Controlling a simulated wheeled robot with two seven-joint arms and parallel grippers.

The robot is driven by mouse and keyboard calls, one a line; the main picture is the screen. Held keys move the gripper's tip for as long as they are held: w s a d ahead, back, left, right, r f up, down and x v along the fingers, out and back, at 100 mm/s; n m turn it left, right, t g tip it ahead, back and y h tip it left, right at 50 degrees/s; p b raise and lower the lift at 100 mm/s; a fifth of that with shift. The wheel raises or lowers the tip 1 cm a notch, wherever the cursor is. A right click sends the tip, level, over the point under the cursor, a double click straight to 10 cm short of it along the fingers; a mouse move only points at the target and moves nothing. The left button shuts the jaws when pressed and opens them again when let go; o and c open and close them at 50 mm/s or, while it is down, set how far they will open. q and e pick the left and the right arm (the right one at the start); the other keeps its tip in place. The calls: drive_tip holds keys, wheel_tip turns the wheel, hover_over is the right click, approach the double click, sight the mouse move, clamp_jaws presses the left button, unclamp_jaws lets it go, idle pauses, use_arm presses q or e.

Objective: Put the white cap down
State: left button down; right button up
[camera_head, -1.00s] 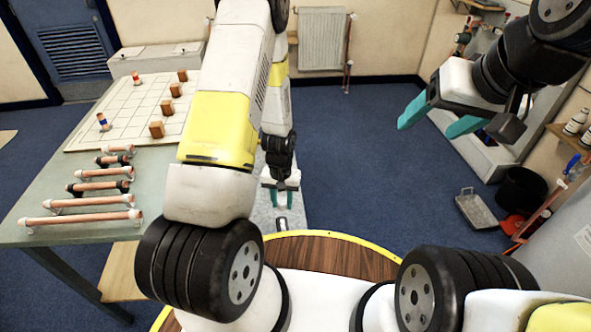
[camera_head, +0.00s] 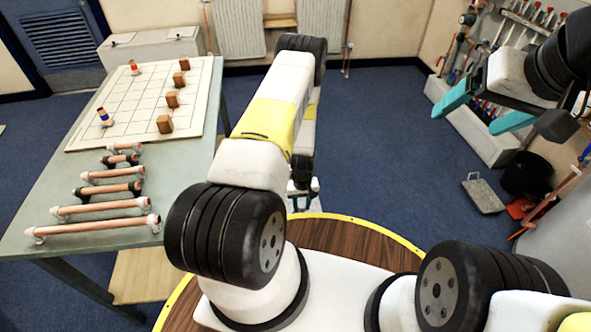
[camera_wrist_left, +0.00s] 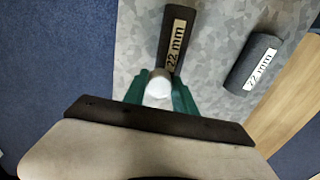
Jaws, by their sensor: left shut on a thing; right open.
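The white cap (camera_wrist_left: 158,93) is in the left wrist view, between the teal fingers of my left gripper (camera_wrist_left: 159,82), which is shut on it. The cap is at the near end of a dark grey cylinder (camera_wrist_left: 176,38) marked "22 mm"; I cannot tell whether they touch. Below is a grey mottled surface (camera_wrist_left: 222,28). In the head view my left arm largely hides this gripper, and I cannot make out the cap there. My right gripper (camera_head: 484,112) is open and empty, raised at the upper right.
A second "22 mm" cylinder (camera_wrist_left: 254,64) lies right of the first. A green-grey table (camera_head: 190,165) at the left bears several copper pipes (camera_head: 100,226) and a gridded board (camera_head: 140,98) with wooden blocks. A grey tray (camera_head: 483,194) and black bucket (camera_head: 527,175) stand on the floor.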

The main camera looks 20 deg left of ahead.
use_arm(q)
drive_tip(key=w+a, duration=0.1)
drive_tip(key=a, duration=0.1)
drive_tip(key=w+a, duration=0.2)
drive_tip(key=a, duration=0.1)
drive_tip(key=w+a+f, duration=0.1)
drive_tip(key=w+a, duration=0.1)
drive_tip(key=shift+a, duration=0.35)
drive_tip(key=shift+w+a+f, duration=0.1)
drive_tip(key=shift+a+f, duration=0.1)
drive_tip(key=shift+f, duration=1.5)
drive_tip(key=shift+f, duration=0.15)
drive_tip(key=c, duration=1)
unclamp_jaws()
